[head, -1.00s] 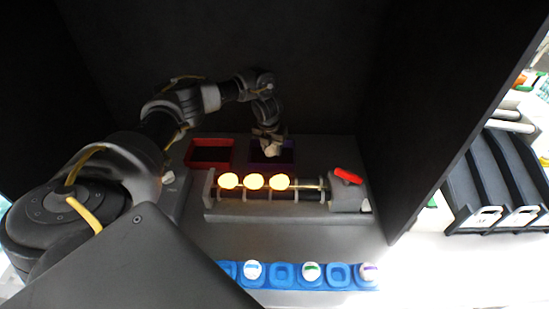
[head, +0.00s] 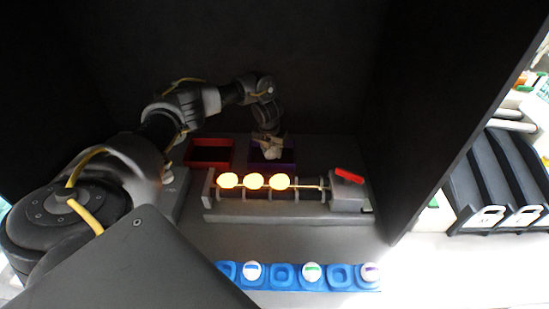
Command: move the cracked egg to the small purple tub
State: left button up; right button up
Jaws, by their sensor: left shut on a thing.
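The small purple tub (head: 289,157) stands at the back of the dark booth, right of a red tub. My left gripper (head: 270,154) points down over the purple tub, its fingers at about the tub's opening. Several glowing round eggs, such as the middle one (head: 254,181), sit in a row on the candling rack (head: 235,212) in front of the tubs. No crack can be seen on them. My right gripper is not in view.
The red tub (head: 210,154) stands left of the purple one. A red lever (head: 348,175) is at the rack's right end. A blue tray (head: 340,277) with several white-topped items lies in front. Dark booth walls enclose the back and right; black bins (head: 500,180) are outside.

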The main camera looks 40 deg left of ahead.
pick_arm(q)
jog(key=shift+f, duration=0.2)
dwell(0.5)
jog(key=o, duration=0.7)
jog(key=r, duration=0.3)
jog(key=s+r, duration=0.1)
jog(key=r, duration=0.5)
jog(key=shift+s+d+r, duration=0.15)
jog(key=shift+d+r, duration=0.05)
jog(key=shift+s+r+p, duration=0.15)
jog(key=shift+r+p, duration=0.2)
jog(key=shift+r, duration=0.3)
